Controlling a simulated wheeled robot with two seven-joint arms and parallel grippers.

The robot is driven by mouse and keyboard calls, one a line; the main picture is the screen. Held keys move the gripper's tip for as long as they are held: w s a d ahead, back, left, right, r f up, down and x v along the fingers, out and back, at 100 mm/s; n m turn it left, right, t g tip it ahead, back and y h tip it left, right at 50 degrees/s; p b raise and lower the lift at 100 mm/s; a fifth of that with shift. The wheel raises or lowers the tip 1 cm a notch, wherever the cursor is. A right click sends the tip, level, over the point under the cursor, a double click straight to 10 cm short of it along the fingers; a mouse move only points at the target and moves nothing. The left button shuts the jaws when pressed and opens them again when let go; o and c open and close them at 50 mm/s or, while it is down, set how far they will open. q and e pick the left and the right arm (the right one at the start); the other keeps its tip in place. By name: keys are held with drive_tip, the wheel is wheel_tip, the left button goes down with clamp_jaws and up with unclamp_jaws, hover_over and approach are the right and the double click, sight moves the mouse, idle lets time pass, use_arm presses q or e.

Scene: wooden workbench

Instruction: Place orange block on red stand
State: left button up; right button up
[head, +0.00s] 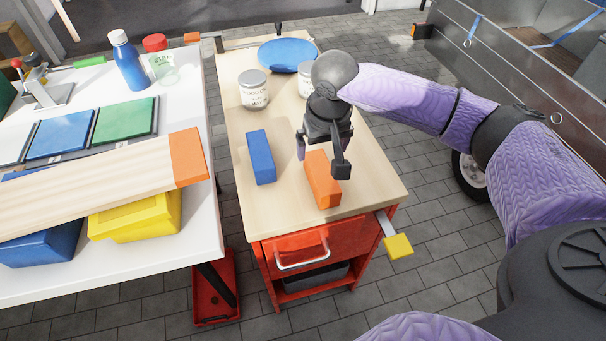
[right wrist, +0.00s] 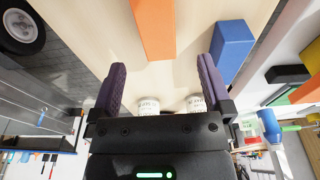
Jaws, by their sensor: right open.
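The orange block (head: 322,181) lies on the light wooden worktop near its front right part. It also shows in the right wrist view (right wrist: 154,27), ahead of and between my open fingers. My right gripper (head: 321,161) is open and empty, pointing down over the far end of the block; one finger hides part of it. The open fingers also show in the right wrist view (right wrist: 162,66). The worktop sits on a red drawer cabinet (head: 290,256); I cannot pick out a separate red stand. My left gripper is not in view.
A blue block (head: 261,157) lies left of the orange block. Labelled jars (head: 253,90) and a blue round plate (head: 287,55) stand farther back. A white table (head: 188,246) with bins and a long board (head: 90,198) is at the left. The worktop's front left is clear.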

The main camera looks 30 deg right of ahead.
sight(322, 171)
drive_tip(key=f+b, duration=0.2)
drive_tip(key=f, duration=0.1)
drive_tip(key=f+b, duration=0.2)
drive_tip(key=f, duration=0.1)
drive_tip(key=f+b, duration=0.2)
drive_tip(key=f, duration=0.2)
drive_tip(key=shift+w+d, duration=0.25)
drive_tip(key=shift+d, duration=0.05)
drive_tip(key=shift+r, duration=0.15)
drive_tip(key=c, duration=1.3)
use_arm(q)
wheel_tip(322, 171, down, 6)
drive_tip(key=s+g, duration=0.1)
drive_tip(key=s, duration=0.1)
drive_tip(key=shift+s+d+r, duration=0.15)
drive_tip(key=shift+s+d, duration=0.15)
use_arm(e)
clamp_jaws()
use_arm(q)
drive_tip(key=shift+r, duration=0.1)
use_arm(e)
drive_tip(key=shift+r, duration=0.15)
